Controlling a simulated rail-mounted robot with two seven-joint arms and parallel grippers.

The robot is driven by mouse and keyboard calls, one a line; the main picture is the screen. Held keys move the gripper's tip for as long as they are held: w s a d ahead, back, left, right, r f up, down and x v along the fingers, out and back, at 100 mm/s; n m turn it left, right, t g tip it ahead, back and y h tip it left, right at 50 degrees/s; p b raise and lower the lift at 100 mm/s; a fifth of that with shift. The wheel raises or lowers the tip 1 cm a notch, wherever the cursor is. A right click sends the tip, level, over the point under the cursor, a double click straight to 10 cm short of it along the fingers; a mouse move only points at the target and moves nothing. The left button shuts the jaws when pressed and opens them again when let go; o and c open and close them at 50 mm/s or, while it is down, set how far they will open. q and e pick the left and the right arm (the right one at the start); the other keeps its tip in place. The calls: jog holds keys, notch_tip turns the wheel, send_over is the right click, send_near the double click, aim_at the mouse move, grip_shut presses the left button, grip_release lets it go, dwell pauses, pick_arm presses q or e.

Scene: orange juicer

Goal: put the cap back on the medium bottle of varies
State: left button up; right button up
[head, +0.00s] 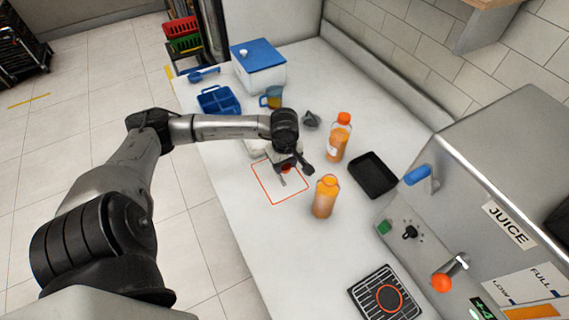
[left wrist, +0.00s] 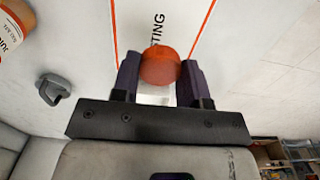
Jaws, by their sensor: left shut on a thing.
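My left gripper (head: 291,177) is shut on an orange-red cap (left wrist: 160,65), seen between the two dark fingers in the left wrist view. In the head view only a small red part of the cap (head: 286,169) shows by the fingers. The gripper is over the red-outlined area of the counter. An orange juice bottle (head: 324,199) stands upright just right of the gripper, with no red cap visible on its top. A second, larger juice bottle (head: 338,144) stands farther back with an orange-red cap on. My right gripper is not in view.
A black tray (head: 373,175) lies right of the bottles, and the juicer (head: 500,180) stands at the right. A dark grey object (head: 311,120), a jug (head: 271,98), a blue tray (head: 218,100) and a blue-lidded box (head: 262,72) are farther back.

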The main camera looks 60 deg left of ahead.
pick_arm(q)
jog(key=shift+s+d+m, duration=0.3)
jog(key=shift+s+m, duration=0.25)
jog(key=shift+m, duration=0.55)
jog(key=s+d+r+m, duration=0.1)
jog(key=s+d+m, duration=0.35)
jog(key=d, duration=0.35)
jog(key=s+d+m, duration=0.3)
jog(key=d+m, duration=0.3)
jog(key=d, duration=0.1)
jog(key=w+d+r+m, duration=0.1)
jog(key=w+d+r, duration=0.2)
jog(key=r, duration=0.5)
jog(key=w+d+r+m, duration=0.2)
jog(key=w+d+r, duration=0.1)
jog(key=r, duration=0.5)
jog(key=w+d+r+m, duration=0.2)
jog(key=w+r, duration=0.3)
jog(key=r, duration=0.3)
jog(key=shift+w+d+r, duration=0.2)
jog(key=shift+w+d, duration=0.05)
jog(key=shift+d, duration=0.55)
jog(key=shift+a, duration=0.15)
